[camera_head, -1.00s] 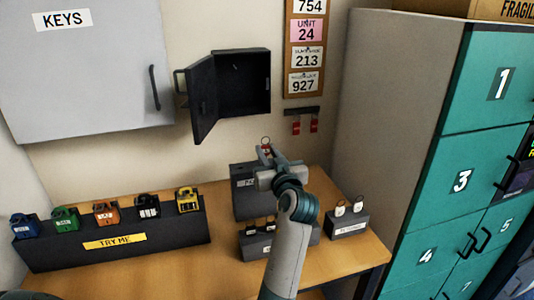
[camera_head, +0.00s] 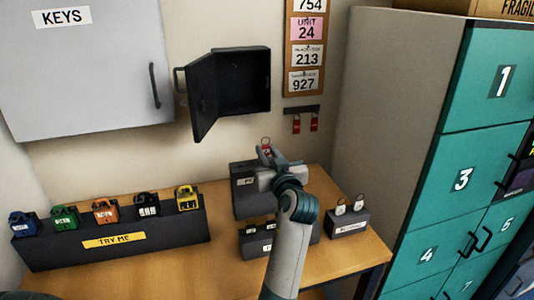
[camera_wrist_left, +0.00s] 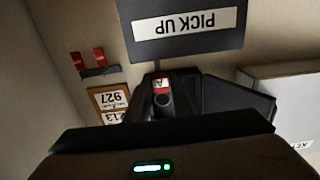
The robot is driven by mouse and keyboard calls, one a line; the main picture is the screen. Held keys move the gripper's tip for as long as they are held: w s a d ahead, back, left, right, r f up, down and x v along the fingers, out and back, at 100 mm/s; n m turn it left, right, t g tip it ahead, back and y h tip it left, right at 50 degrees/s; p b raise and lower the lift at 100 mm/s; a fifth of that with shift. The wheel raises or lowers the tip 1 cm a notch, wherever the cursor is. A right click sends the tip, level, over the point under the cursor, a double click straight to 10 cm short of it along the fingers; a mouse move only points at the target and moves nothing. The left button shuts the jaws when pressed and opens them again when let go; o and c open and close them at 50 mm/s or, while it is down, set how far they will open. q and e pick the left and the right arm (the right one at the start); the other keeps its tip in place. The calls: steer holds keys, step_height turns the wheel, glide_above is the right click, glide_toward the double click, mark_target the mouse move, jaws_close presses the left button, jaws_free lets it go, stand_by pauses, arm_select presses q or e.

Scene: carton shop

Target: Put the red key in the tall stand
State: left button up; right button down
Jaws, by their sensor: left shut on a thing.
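My left gripper (camera_head: 267,156) is shut on the red key (camera_head: 267,149), whose ring sticks up above the fingers. In the left wrist view the red key (camera_wrist_left: 161,84) shows between the fingers, with a pale mark on it. The tall stand (camera_head: 242,203) is a dark grey block on the wooden table, partly hidden by my gripper and arm. In the left wrist view its label, PICK UP, appears upside down on the stand (camera_wrist_left: 142,47). The gripper appears near the stand's top; I cannot tell whether the key touches it. My right gripper is out of view.
A low stand (camera_head: 252,238) is partly behind my arm. A small stand (camera_head: 348,228) with two white tags is to its right. Padlocks sit on the TRY ME block (camera_head: 155,241). Red tags hang on a wall rack (camera_head: 302,109). An open black box (camera_head: 243,82) is above; teal lockers (camera_head: 485,120) stand right.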

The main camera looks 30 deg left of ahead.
arm_select(q)
steer(key=shift+f+b, duration=0.3)
steer(key=shift+f, duration=0.05)
stand_by(0.7)
